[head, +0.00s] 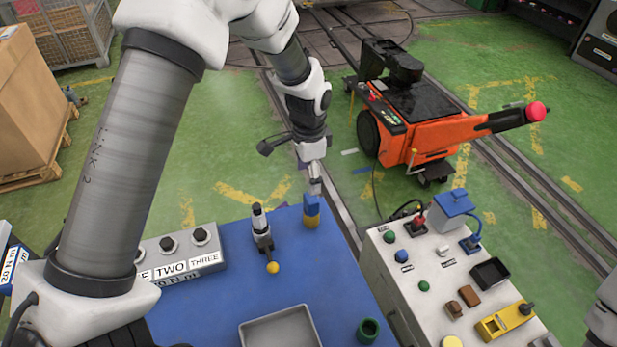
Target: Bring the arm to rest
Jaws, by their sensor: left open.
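My left arm reaches in from the left and bends down over the far edge of a blue-topped table (225,290). My left gripper (315,184) is open and points down. It is just above or beside a small blue and yellow block (312,212) near the table's far right corner. I cannot tell whether the fingers touch the block. Only a white piece of my right arm shows at the right edge, and its gripper is out of view.
On the table are a grey box with knobs (180,250), a tool with a yellow ball (272,267), a grey tray (280,328) and a green ring (369,330). A control panel (440,270) stands right. An orange machine (425,140) stands beyond it.

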